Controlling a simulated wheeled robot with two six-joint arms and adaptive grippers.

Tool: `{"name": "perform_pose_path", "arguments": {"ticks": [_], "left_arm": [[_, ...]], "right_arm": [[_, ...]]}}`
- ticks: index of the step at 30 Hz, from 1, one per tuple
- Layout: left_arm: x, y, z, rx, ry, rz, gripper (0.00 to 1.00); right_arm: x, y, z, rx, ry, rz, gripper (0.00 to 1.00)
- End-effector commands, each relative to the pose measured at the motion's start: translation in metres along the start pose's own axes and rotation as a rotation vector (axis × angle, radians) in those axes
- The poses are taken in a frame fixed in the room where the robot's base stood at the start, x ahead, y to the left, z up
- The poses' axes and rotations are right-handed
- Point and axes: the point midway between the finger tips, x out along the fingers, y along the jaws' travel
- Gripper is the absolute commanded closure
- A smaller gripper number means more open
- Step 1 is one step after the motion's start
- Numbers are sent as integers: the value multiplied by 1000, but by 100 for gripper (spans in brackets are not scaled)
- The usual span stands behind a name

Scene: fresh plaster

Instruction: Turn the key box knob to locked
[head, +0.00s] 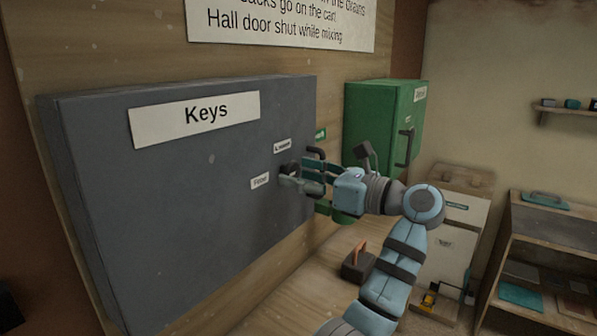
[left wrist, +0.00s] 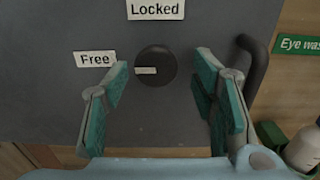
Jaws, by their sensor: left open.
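The grey key box (head: 200,190) with a "Keys" sign hangs on the wooden wall. Its round black knob (left wrist: 157,62) has a white mark that points left, toward the "Free" label (left wrist: 95,59). The "Locked" label (left wrist: 155,9) is above the knob. In the head view the knob (head: 288,169) is partly hidden by my left gripper (head: 295,178), which is at the box front. In the left wrist view the left gripper (left wrist: 160,85) is open, with one finger on each side of the knob and gaps between. My right gripper is not in view.
A dark handle (left wrist: 256,65) stands out at the box's right edge, close to my right-hand finger. A green cabinet (head: 380,125) hangs beyond it. Below are a bench with a dark orange-handled object (head: 357,262) and a shelf unit (head: 540,240) at right.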

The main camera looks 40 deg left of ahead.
Motion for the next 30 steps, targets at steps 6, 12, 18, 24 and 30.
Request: {"name": "perform_pose_path", "arguments": {"ticks": [6,12,18,24,30], "left_arm": [[12,0,0,0,-1,-2,48],[11,0,0,0,-1,-2,52],[11,0,0,0,-1,-2,84],[10,-1,0,0,-1,-3,100],[10,-1,1,9,-2,-3,100]], "right_arm": [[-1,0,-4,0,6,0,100],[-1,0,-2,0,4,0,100],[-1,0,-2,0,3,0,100],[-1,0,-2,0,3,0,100],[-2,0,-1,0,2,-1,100]]}}
